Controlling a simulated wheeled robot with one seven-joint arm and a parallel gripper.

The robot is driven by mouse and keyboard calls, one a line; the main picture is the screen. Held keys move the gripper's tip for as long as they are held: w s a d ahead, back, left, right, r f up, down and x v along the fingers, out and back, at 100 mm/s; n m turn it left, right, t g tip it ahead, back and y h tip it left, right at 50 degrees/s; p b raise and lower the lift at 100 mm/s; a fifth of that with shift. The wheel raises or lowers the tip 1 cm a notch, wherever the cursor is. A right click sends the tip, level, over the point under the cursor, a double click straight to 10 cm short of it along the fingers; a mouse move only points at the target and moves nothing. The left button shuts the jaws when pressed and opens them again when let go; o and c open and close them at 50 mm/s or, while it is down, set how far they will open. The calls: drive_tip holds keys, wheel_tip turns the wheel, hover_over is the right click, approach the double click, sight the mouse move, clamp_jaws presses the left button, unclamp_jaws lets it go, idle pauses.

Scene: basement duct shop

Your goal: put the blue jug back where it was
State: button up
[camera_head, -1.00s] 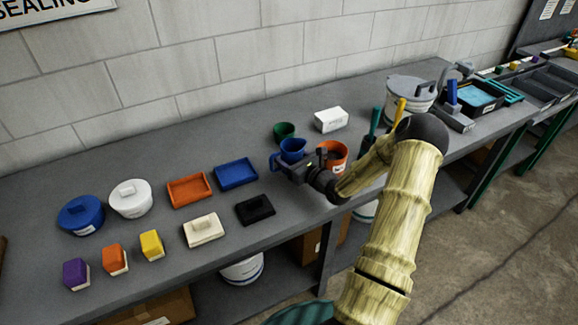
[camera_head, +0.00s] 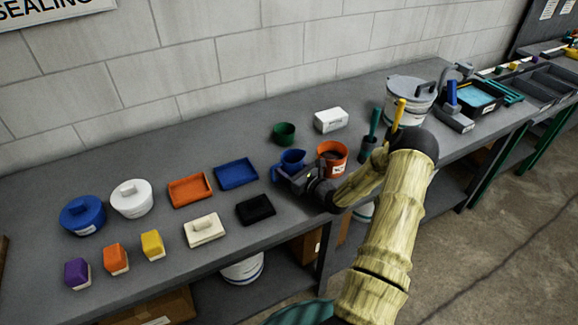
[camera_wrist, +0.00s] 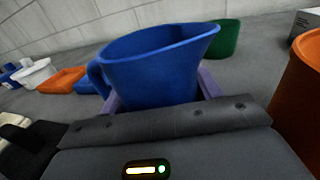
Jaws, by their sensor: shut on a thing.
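The blue jug (camera_head: 292,160) is upright at the front of my gripper (camera_head: 288,172), left of an orange bucket and in front of a green cup. In the wrist view the jug (camera_wrist: 155,68) shows its spout at the right and its handle at the left. My gripper's pale purple fingers (camera_wrist: 158,98) are on both sides of the jug, shut on it. The jug's base is hidden behind my gripper, so I cannot tell whether it touches the bench.
The orange bucket (camera_head: 333,158) is close on the right, with the green cup (camera_head: 284,133) behind. A blue tray (camera_head: 236,174) and black lidded box (camera_head: 255,209) lie left. A white box (camera_head: 330,120) and dark pot (camera_head: 368,147) are farther right. Bare bench (camera_head: 225,145) shows behind the trays.

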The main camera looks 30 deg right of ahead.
drive_tip(key=shift+f, duration=0.15)
drive_tip(key=o, duration=1.1)
drive_tip(key=shift+c, duration=0.2)
drive_tip(key=shift+r, duration=0.2)
drive_tip(key=b+v, duration=0.2)
drive_tip(key=v, duration=1)
